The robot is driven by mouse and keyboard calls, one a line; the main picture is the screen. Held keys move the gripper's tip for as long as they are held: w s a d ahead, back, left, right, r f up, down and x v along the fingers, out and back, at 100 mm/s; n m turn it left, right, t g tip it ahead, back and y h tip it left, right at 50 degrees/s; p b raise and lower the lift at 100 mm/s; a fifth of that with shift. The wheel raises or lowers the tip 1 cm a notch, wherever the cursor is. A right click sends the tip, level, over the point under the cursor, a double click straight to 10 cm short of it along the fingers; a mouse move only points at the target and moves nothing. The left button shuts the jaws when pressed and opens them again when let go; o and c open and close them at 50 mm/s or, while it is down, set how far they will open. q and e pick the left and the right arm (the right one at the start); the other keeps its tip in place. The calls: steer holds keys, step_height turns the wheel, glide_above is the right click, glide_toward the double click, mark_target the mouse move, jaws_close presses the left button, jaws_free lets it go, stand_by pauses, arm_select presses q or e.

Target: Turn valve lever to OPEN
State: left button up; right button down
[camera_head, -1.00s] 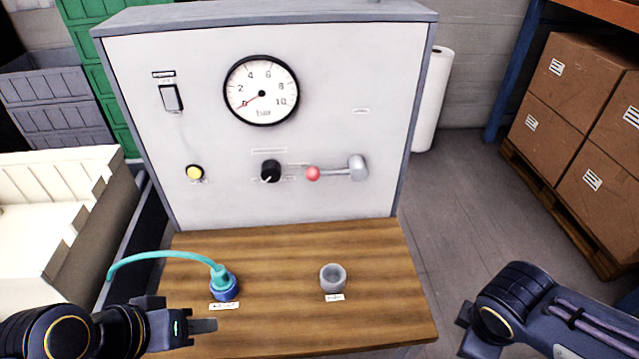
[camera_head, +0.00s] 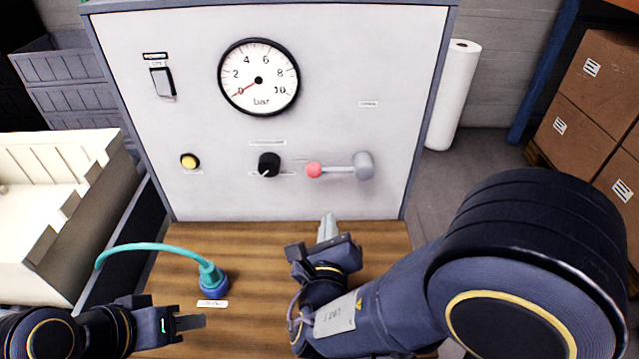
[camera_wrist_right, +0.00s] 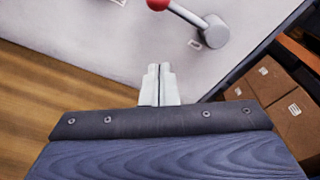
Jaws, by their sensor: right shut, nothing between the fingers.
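The valve lever (camera_head: 338,170) is on the grey panel, a grey arm lying level with a red knob (camera_head: 314,170) at its left end and a round grey hub (camera_head: 363,165) at its right. It also shows at the top of the right wrist view (camera_wrist_right: 190,19). My right gripper (camera_head: 328,220) is below and in front of the lever, apart from it. Its pale fingers (camera_wrist_right: 158,72) are shut with nothing between them. My left gripper (camera_head: 204,321) is low at the left, over the table's front; its fingers are seen edge-on, so their opening is unclear.
The panel also carries a gauge (camera_head: 259,77) reading near 0, a black knob (camera_head: 269,165), a yellow button (camera_head: 189,161) and a switch (camera_head: 163,82). A teal hose with a blue fitting (camera_head: 213,284) stands on the wooden table (camera_head: 250,240). Boxes (camera_head: 590,90) are stacked at the right.

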mark_target(339, 168)
steer(key=w, duration=0.6)
steer(key=w+d+f, duration=0.1)
steer(key=w, duration=0.2)
steer(key=shift+w, duration=0.3)
steer(key=a+r+p, duration=0.2)
steer(key=r, duration=0.1)
steer(key=shift+s+a, duration=0.1)
steer(key=shift+s, duration=0.1)
